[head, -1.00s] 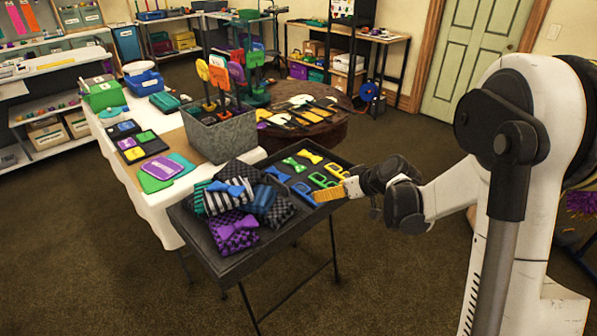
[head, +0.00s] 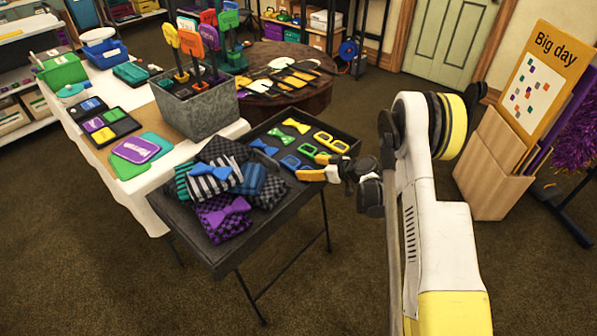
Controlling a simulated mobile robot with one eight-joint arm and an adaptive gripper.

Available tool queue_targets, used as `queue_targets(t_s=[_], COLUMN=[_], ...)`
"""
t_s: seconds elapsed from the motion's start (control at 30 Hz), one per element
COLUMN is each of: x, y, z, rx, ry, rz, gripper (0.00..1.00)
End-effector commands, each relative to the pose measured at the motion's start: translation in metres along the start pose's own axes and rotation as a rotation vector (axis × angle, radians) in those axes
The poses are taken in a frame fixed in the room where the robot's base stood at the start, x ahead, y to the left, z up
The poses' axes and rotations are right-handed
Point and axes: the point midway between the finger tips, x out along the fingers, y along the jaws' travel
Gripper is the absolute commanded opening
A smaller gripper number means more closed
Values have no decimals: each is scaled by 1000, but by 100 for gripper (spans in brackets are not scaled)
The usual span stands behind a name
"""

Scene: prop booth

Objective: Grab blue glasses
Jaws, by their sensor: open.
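The blue glasses (head: 290,162) lie in the black tray (head: 346,127) on the table, at the left end of a row of glasses. Green glasses (head: 307,150) and yellow glasses (head: 332,142) lie to their right and behind. My gripper (head: 303,175) has yellow fingers and is open at the tray's right edge, just in front of the blue glasses in the picture. I cannot tell its exact height or whether it touches anything.
Bow ties lie behind the glasses, including a blue bow tie (head: 264,146). Folded patterned cloths with a purple bow tie (head: 225,213) fill the tray's left part. A metal bin of props (head: 205,110) stands behind. A "Big day" board (head: 540,75) stands right.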

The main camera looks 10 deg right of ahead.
Motion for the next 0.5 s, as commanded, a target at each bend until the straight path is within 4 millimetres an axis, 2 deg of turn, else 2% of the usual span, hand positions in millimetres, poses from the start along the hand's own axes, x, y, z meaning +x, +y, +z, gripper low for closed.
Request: queue_targets(t_s=[0.33, 0.5], x=[47, 52], y=[-5, -4], z=[5, 2], rx=[-1, 0], ry=[-1, -1], rz=[-2, 0], gripper=[75, 75])
